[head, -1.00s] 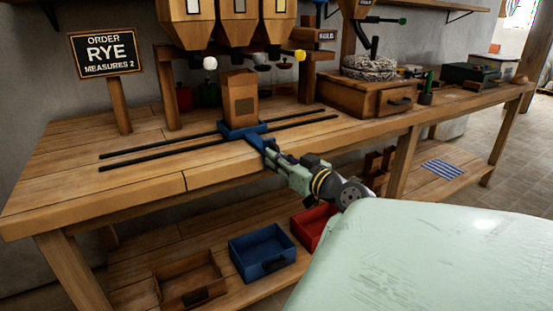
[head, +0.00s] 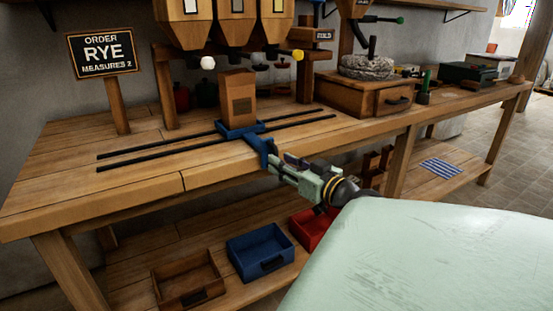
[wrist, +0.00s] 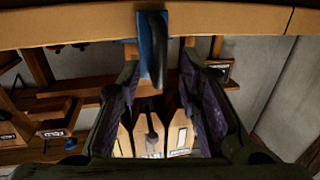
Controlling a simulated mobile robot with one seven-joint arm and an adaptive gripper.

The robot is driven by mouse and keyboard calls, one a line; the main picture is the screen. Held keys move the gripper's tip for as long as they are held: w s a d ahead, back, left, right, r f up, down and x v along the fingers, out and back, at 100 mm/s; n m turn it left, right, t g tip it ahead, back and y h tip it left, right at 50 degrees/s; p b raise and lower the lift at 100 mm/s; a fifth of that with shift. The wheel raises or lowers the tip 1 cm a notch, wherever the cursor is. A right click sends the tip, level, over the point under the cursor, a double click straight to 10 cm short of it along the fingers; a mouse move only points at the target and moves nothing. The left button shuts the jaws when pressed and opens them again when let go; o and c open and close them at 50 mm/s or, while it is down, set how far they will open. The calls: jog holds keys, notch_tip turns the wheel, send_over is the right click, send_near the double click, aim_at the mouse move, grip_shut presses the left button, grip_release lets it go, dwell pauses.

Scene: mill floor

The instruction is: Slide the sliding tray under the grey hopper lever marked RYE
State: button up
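The blue sliding tray (head: 256,129) sits on two dark rails and carries an upright brown box (head: 237,98). Its blue handle (head: 263,150) hangs over the bench's front edge; it also shows in the wrist view (wrist: 152,45). My gripper (head: 275,163) is at the handle. In the wrist view my gripper (wrist: 158,62) has its fingers apart, one on each side of the handle, with gaps showing. A grey knob (head: 261,66) shows under the hoppers, right of and behind the box. The hopper labels are too small to read, so I cannot tell which is RYE.
A white knob (head: 208,62) and a yellow knob (head: 299,55) flank the grey one. An order sign (head: 104,53) reads RYE, measures 2. The rails (head: 150,160) are clear to the left and right of the tray. A stone mill (head: 366,68) stands to the right.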

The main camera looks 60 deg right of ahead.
jog(key=v, duration=0.8)
jog(key=shift+s, duration=0.2)
jog(key=shift+a, duration=0.1)
